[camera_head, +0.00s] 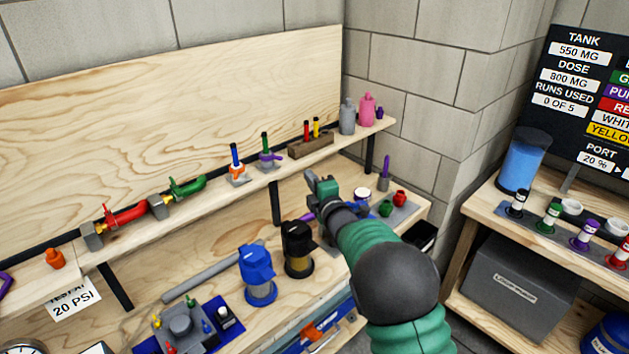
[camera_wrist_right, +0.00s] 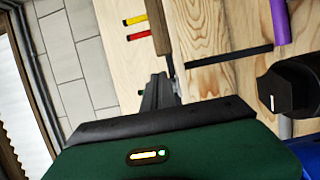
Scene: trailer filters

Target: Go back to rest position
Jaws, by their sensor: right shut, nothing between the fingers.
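My right gripper (camera_head: 318,182) is raised over the wooden workbench, in front of the upper shelf, with its green and black arm coming in from the lower right. Its jaws are shut with nothing between them. In the right wrist view the dark fingers (camera_wrist_right: 158,92) point toward the shelf edge, near the wooden block holding the red and yellow pieces. My left gripper does not show in either view.
The shelf (camera_head: 215,205) holds valves, small tools and bottles. Below stand a blue filter housing (camera_head: 258,272) and a black one (camera_head: 298,250). A side bench at right holds a blue tank (camera_head: 524,160) and several small bottles, with a grey box (camera_head: 525,280) below.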

